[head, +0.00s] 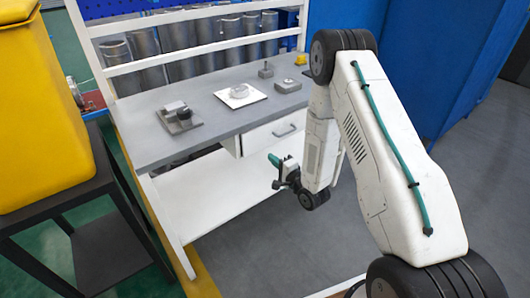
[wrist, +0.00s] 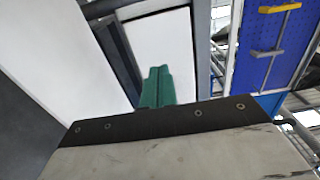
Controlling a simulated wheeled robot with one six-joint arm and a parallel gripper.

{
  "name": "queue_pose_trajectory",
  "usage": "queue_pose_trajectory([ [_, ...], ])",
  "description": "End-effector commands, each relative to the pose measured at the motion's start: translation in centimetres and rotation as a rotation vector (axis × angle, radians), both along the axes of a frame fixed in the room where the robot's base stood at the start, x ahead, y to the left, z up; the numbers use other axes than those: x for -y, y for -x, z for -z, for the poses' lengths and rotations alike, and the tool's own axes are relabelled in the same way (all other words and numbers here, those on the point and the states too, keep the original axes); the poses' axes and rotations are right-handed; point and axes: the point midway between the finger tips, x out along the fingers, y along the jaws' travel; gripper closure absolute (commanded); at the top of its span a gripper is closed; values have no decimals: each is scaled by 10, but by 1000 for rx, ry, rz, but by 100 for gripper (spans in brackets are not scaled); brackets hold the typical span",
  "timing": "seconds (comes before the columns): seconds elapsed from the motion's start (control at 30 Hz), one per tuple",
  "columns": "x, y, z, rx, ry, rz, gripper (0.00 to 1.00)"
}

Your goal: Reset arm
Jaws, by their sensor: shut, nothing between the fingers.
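My gripper (head: 273,160) has teal fingers and hangs in front of the workbench, below the level of its top and apart from it. In the wrist view the two teal fingers (wrist: 157,86) lie together, shut with nothing between them. My white arm is bent and reaches down at the right of the head view. On the grey bench top (head: 150,145) a pale round flanged part (head: 239,91) sits on a white square plate (head: 254,98). A grey block fixture with a cylindrical piece (head: 178,114) stands to its left.
Two small grey fixtures (head: 266,70) (head: 288,86) and a small yellow item (head: 301,60) stand toward the bench's right end. A drawer (head: 272,135) is under the top, above a white lower shelf (head: 205,190). A yellow bin (head: 40,110) stands on a black table at left. Floor right of the bench is clear.

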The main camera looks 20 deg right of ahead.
Motion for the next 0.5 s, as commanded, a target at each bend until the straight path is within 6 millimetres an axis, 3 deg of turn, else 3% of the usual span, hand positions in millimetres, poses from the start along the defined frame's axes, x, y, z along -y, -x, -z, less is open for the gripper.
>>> queue_pose_trajectory([
  [0.2, 9, 34, 1, -2, 0, -3, 100],
  [0.5, 12, 44, 0, 4, 11, -4, 100],
])
